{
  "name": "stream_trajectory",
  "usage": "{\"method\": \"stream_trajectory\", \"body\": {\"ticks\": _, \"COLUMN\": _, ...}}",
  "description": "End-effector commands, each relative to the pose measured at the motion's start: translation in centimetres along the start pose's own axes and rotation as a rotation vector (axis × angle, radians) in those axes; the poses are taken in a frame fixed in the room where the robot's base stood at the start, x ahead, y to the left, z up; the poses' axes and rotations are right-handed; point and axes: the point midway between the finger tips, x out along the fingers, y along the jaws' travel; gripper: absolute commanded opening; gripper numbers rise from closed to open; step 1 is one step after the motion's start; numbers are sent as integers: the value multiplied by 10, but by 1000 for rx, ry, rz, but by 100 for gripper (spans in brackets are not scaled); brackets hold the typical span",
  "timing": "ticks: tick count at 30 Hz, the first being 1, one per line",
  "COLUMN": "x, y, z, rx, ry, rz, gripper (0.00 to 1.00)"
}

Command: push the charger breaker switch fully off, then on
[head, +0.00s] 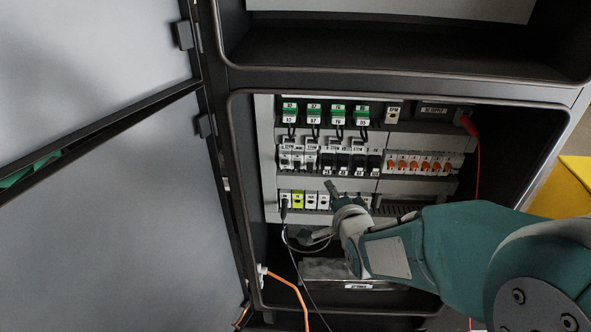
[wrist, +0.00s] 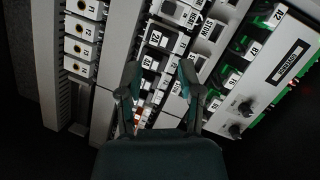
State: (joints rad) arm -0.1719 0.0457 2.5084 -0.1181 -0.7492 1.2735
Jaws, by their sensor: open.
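An open cabinet holds rows of modules. The middle row has white and black breakers (head: 331,160) at the left and orange-levered switches (head: 417,163) at the right. I cannot read which one is the charger breaker switch. My gripper (head: 318,212) is open and empty in front of the lower row, below the breakers. In the wrist view its two fingers (wrist: 160,72) stand apart, with dark breakers (wrist: 152,62) showing beyond and between them. No contact shows. The palm hides part of the panel below.
Cabinet doors (head: 110,200) stand open at the left. Terminal blocks (head: 298,200) sit in the lower row. An orange cable (head: 292,283) and a red cable (head: 478,160) hang near the sides. A yellow block (head: 572,190) is outside, right.

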Motion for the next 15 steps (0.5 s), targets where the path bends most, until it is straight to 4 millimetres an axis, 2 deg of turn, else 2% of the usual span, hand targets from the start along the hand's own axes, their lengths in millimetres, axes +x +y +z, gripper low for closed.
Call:
{"method": "stream_trajectory", "body": {"ticks": 1, "x": 7, "y": 4, "z": 9, "rx": 63, "ry": -10, "rz": -40, "gripper": 47}}
{"method": "stream_trajectory", "body": {"ticks": 6, "x": 18, "y": 4, "z": 29, "rx": 260, "ry": -40, "rz": -184, "gripper": 47}}
{"method": "stream_trajectory", "body": {"ticks": 10, "x": 20, "y": 3, "z": 35, "rx": 338, "ry": -58, "rz": -240, "gripper": 47}}
{"method": "stream_trajectory", "body": {"ticks": 15, "x": 28, "y": 0, "z": 36, "rx": 353, "ry": -61, "rz": -255, "gripper": 47}}
